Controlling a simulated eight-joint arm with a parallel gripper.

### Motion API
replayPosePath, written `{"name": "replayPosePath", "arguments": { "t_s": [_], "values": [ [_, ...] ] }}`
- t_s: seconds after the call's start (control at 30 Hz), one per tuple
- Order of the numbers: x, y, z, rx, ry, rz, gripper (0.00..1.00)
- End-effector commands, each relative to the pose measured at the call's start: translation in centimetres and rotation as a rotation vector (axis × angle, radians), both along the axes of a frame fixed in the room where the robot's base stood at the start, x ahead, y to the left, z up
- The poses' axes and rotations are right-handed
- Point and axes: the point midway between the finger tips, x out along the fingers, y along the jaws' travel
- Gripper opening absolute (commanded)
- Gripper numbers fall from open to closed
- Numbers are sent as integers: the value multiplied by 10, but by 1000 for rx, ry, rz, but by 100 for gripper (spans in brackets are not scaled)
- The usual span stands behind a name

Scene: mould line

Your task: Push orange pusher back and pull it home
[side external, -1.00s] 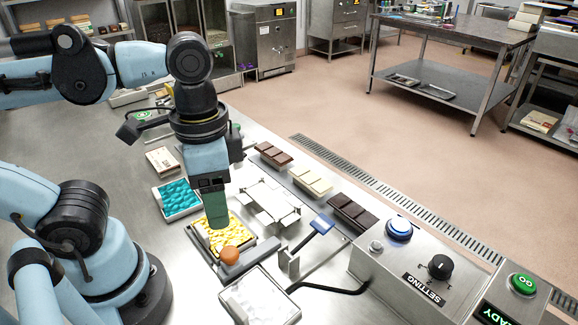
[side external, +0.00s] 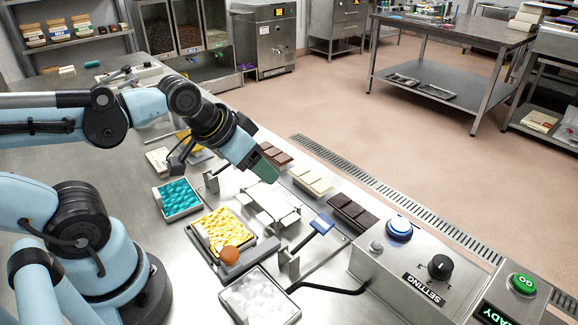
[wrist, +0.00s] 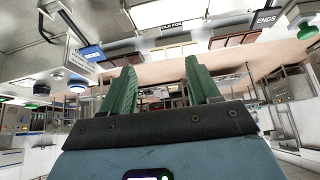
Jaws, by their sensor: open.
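The orange pusher knob (side external: 230,254) is a round ball on a grey bar (side external: 245,262) at the near edge of the tray of yellow pieces (side external: 223,231). My gripper (side external: 268,165) is raised behind and to the right of the knob, well apart from it, tilted out over the row of chocolate bars. In the wrist view my gripper (wrist: 158,85) shows two green fingers spread apart with nothing between them. The orange knob does not show in the wrist view.
A teal tray (side external: 178,198) and a white tray (side external: 260,297) flank the yellow one. A white rack (side external: 268,203), a blue-topped lever (side external: 322,224) and chocolate bars (side external: 353,213) stand to the right. The control box (side external: 410,270) has a blue button (side external: 399,230).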

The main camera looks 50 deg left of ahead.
Motion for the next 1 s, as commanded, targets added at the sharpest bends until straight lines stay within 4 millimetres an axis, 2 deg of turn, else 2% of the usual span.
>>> {"name": "replayPosePath", "arguments": {
  "t_s": [0.13, 0.3, 0.5, 0.63, 0.73, 1.0],
  "values": [
    [-17, -21, 2, 94, 119, -227, 61],
    [-60, -49, 13, 243, 334, -660, 61],
    [-99, -61, 28, 334, 497, -1032, 61],
    [-108, -63, 31, 350, 530, -1112, 61],
    [-108, -62, 25, 350, 532, -1117, 61],
    [-108, -62, -9, 350, 530, -1113, 61]
  ]
}}
